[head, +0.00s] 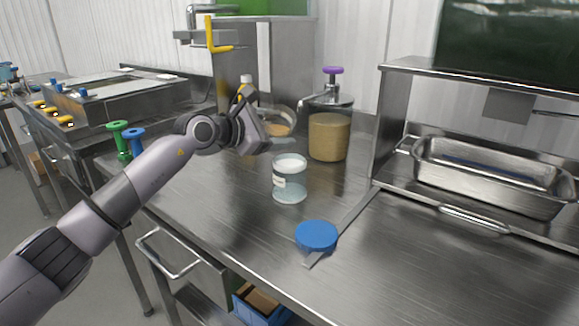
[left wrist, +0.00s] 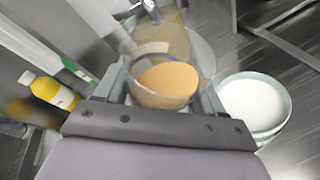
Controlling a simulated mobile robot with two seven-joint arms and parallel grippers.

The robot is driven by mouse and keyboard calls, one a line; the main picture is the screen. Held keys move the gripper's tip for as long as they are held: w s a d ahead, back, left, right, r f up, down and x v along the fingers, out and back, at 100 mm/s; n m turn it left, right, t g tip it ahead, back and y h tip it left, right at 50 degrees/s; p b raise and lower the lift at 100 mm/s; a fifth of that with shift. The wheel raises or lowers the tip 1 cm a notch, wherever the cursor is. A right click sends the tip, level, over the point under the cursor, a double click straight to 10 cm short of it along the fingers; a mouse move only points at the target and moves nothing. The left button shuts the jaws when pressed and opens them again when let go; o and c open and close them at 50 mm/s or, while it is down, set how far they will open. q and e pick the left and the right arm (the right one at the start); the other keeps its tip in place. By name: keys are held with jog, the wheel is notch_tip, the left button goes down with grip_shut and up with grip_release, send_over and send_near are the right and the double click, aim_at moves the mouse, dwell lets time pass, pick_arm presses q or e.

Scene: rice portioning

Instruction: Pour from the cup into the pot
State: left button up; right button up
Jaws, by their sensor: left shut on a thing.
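My left gripper (head: 262,128) is shut on a clear cup (head: 284,112) and holds it above the steel counter. In the left wrist view the cup (left wrist: 168,82) sits between the fingers with tan-orange contents inside. No falling stream shows. No vessel is plainly a cooking pot. A clear round container (head: 289,183) with white contents near its top stands on the counter, below and right of the gripper; it also shows in the left wrist view (left wrist: 255,106). A larger tan-filled jar (head: 329,137) with a metal lid and purple knob stands behind it. My right gripper is out of view.
A blue round lid (head: 316,235) lies on the counter in front of the clear container. A yellow bottle (left wrist: 48,92) stands behind the gripper. A steel shelf with a deep metal tray (head: 490,178) is at the right. The front counter is mostly clear.

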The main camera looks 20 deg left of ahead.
pick_arm(q)
jog(key=shift+b, duration=0.35)
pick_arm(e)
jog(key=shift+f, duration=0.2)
pick_arm(q)
jog(key=shift+f+m, duration=0.1)
jog(key=shift+m, duration=0.2)
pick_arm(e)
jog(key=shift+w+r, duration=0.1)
pick_arm(q)
jog(key=shift+s+d+f+m+t+b, duration=0.2)
jog(key=shift+m+t+b, duration=0.15)
jog(key=shift+b, duration=0.55)
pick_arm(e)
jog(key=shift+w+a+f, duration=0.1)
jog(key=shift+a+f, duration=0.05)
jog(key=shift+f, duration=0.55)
pick_arm(q)
jog(key=shift+r+m+t+b, duration=0.35)
jog(key=shift+r+m+b, duration=0.1)
jog(key=shift+m+b, duration=0.25)
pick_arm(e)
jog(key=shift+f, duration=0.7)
pick_arm(q)
jog(key=shift+f+m+t+b, duration=0.4)
jog(key=shift+m+b, duration=0.35)
jog(key=shift+b, duration=0.6)
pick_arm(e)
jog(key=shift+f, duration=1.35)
